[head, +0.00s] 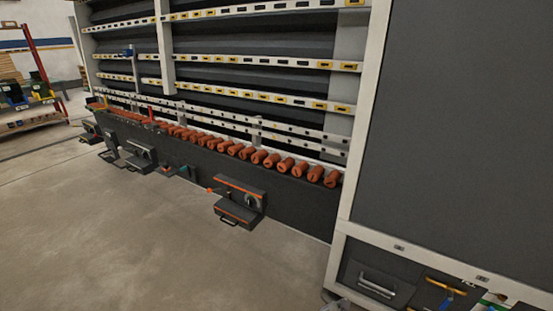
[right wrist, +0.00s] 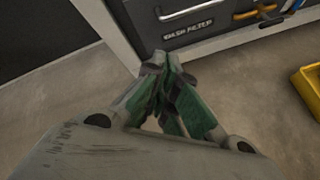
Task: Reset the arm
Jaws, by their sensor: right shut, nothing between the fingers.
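My right gripper (right wrist: 166,70) shows in the right wrist view, with its green-sided fingers together and nothing between them. It is above the concrete floor, with its tips pointing toward the base of a cabinet (right wrist: 136,48) with a light frame and a label reading like "wash filter". I cannot tell whether the tips touch the cabinet. My left gripper is in neither view. In the head view, the tall vertical washer (head: 225,75) stands across the back, with dark slats, white rails and a row of orange rollers along its lower edge.
A large dark panel in a white frame (head: 348,210) fills the right of the head view, above a silver handle (head: 377,287) and a yellow lever (head: 446,286). Pedal boxes (head: 240,200) jut from the washer's base. A yellow bin (right wrist: 310,88) stands at right.

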